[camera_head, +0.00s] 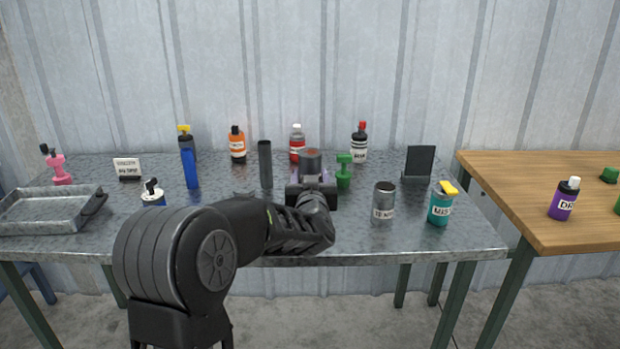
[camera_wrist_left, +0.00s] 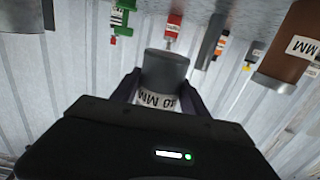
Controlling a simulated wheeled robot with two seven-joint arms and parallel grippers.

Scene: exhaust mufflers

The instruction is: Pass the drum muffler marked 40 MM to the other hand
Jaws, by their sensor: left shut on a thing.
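In the left wrist view the same muffler (camera_wrist_left: 166,67) sits between the fingers (camera_wrist_left: 160,88). Its white label shows upside down and partly covered; it ends in "0 MM", and the first digit is hard to read. Another grey drum muffler (camera_head: 384,205), with a label ending in "MM", stands upright to the right. A brown drum muffler marked MM (camera_wrist_left: 301,42) shows in the left wrist view. My right gripper is not in view.
A metal table (camera_head: 405,235) carries several bottles, a dark tall tube (camera_head: 265,164), a green object (camera_head: 344,172), a black stand (camera_head: 418,165) and a teal bottle (camera_head: 440,208). A tray (camera_head: 50,224) lies at left. A wooden table (camera_head: 505,190) stands at right.

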